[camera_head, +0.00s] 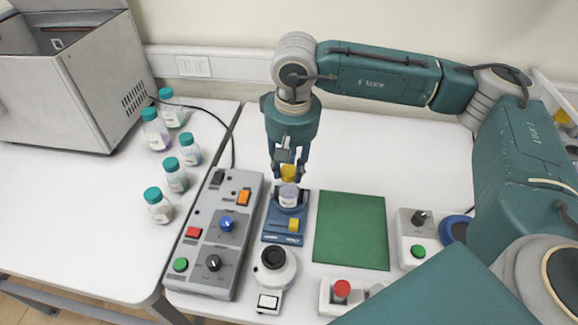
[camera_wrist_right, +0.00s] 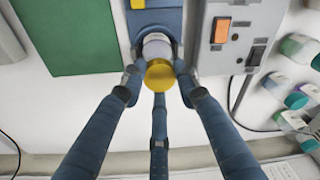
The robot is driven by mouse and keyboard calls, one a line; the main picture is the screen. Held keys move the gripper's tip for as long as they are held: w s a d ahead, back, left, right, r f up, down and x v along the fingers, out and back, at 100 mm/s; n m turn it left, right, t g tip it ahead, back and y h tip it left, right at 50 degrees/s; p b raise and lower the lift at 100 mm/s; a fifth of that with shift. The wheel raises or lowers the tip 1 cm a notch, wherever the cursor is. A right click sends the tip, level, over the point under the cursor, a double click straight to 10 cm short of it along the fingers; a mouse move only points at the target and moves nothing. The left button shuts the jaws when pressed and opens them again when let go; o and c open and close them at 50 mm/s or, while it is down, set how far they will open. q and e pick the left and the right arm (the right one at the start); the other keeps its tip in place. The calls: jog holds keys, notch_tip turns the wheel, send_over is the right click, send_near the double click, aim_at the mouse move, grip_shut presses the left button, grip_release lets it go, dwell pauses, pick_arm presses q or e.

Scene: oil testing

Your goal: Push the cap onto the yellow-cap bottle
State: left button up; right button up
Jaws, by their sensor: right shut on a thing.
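The yellow cap (camera_head: 288,172) is between the fingers of my right gripper (camera_head: 288,176), which is shut on it and points down. The bottle (camera_head: 289,196), clear with a pale label, stands upright in the blue holder (camera_head: 271,224) directly below the cap. In the right wrist view the cap (camera_wrist_right: 160,74) lines up over the bottle (camera_wrist_right: 156,46), with the gripper's fingers (camera_wrist_right: 160,80) around it. I cannot tell whether the cap touches or sits on the bottle's mouth. My left gripper is not in view.
A grey control box (camera_head: 219,240) stands close left of the holder, a green mat (camera_head: 350,230) to its right. A small white device (camera_head: 274,272) is in front. Several teal-capped bottles (camera_head: 161,205) stand on the left table. The table behind the mat is clear.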

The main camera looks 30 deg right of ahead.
dwell(0.4)
jog(key=o, duration=0.8)
jog(key=shift+o, duration=0.5)
jog(key=o, duration=0.4)
jog(key=shift+r+p, duration=1.65)
jog(key=shift+r, duration=1.85)
